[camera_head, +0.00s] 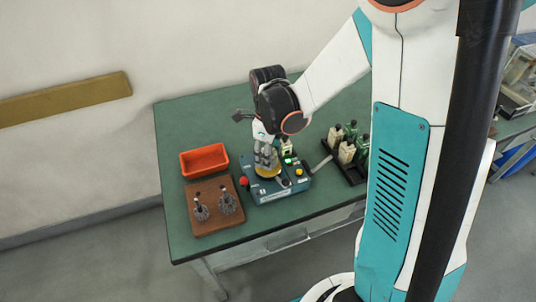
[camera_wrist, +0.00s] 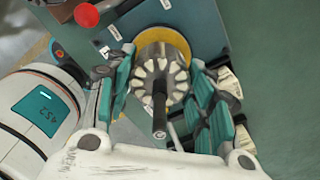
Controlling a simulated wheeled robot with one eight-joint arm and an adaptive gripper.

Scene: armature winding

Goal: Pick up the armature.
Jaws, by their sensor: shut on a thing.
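The armature (camera_wrist: 160,72), a ribbed grey-and-white cylinder with a dark shaft, stands between my fingers in the wrist view. Its shaft points toward the camera. My gripper (camera_wrist: 163,92) is shut on it, with teal finger pads on both sides. Behind it lies the yellow disc (camera_wrist: 184,41) of the blue machine (camera_wrist: 207,22). In the head view my gripper (camera_head: 266,160) points down over the yellow disc (camera_head: 268,173) on the blue machine (camera_head: 260,190). Its fingers largely hide the armature there. I cannot tell whether the armature still touches the disc.
A black rack (camera_head: 355,177) with several cream and green parts stands right of the machine.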

